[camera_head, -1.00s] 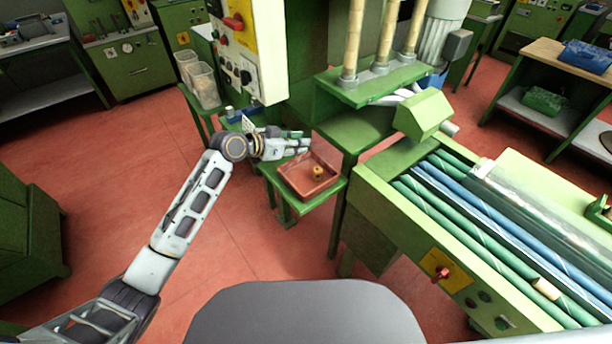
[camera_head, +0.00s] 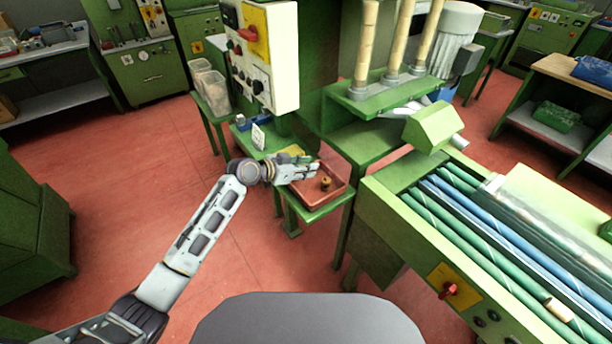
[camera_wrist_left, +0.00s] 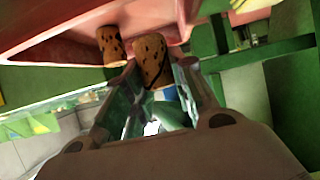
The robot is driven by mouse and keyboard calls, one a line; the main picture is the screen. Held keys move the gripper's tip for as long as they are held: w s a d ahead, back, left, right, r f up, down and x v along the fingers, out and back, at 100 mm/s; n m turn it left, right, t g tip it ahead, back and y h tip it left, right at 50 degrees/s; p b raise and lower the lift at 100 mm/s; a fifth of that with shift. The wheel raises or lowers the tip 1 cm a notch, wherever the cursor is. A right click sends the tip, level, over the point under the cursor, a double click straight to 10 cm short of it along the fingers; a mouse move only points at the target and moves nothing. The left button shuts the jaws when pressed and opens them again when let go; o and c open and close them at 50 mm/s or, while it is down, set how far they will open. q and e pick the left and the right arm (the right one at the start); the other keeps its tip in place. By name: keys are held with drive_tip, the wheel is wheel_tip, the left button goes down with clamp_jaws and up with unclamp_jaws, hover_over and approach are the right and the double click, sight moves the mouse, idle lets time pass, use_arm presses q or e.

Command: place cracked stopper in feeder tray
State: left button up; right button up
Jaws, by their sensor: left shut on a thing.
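The red tray (camera_head: 339,178) sits on a small green stand; I take it as the feeder tray, and its pink-red wall fills the top of the left wrist view (camera_wrist_left: 55,28). One brown cork stopper (camera_head: 326,185) stands in it and also shows in the left wrist view (camera_wrist_left: 111,46). My left gripper (camera_head: 312,170) is over the tray's far left part. It is shut on a speckled cork stopper (camera_wrist_left: 151,60) with a dark crack-like line. Whether this stopper touches the tray floor I cannot tell. My right gripper is out of view.
A machine with a white control panel (camera_head: 268,60) rises behind the tray. A green bench with tubes (camera_head: 480,240) is close on the right. Clear plastic bins (camera_head: 212,92) stand behind on the left. Red floor (camera_head: 140,165) is free at left.

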use_arm(q)
drive_tip(key=shift+f, duration=1.8)
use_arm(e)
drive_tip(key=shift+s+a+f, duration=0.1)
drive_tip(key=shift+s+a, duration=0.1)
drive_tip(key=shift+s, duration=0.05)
use_arm(q)
drive_tip(key=shift+f, duration=0.15)
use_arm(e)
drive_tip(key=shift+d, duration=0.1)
